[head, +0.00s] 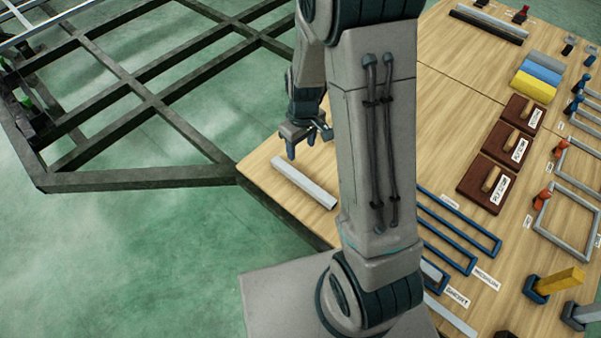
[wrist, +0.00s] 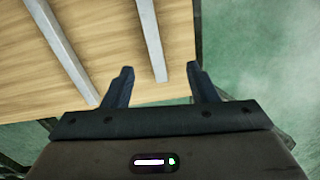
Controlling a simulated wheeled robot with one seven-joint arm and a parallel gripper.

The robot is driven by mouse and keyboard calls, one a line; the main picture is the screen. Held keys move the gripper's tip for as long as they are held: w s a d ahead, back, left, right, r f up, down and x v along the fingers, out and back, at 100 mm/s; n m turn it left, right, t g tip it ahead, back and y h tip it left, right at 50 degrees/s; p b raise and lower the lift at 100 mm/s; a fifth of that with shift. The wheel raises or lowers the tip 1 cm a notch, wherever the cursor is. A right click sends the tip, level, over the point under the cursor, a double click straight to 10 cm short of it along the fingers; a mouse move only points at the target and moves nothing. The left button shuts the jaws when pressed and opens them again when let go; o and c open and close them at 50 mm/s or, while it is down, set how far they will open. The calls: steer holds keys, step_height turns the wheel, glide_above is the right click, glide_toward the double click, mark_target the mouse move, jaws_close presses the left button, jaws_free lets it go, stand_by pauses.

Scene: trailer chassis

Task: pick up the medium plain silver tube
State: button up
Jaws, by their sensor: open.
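Two plain silver tubes lie on the wooden table in the wrist view. One tube (wrist: 151,38) runs down to a near end between my gripper's fingers, and the other tube (wrist: 62,50) lies to the left, outside them. In the head view one silver tube (head: 303,183) shows near the table's front left edge, just below my gripper (head: 301,149). I cannot tell which tube is the medium one. My gripper (wrist: 162,76) is open and empty, its fingertips pointing down above the table. My arm hides part of the table.
The wooden table (head: 450,110) holds blue bar frames (head: 460,225) with size labels, brown blocks (head: 486,183), coloured blocks (head: 537,77) and grey frames (head: 568,222) at the right. A dark metal chassis frame (head: 130,180) stands at the left, close to the table corner.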

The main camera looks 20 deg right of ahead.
step_height(320, 180, down, 5)
steer(key=w+n, duration=0.1)
steer(key=w, duration=0.1)
steer(key=b, duration=0.2)
glide_above(303, 180)
steer(key=f, duration=0.8)
steer(key=shift+w+a+f, duration=0.1)
steer(key=shift+a+f, duration=0.15)
steer(key=shift+a, duration=0.1)
steer(key=f, duration=0.3)
steer(key=f+b, duration=0.1)
steer(key=f, duration=0.1)
steer(key=shift+d+f, duration=0.15)
steer(key=shift+d, duration=0.2)
jaws_close()
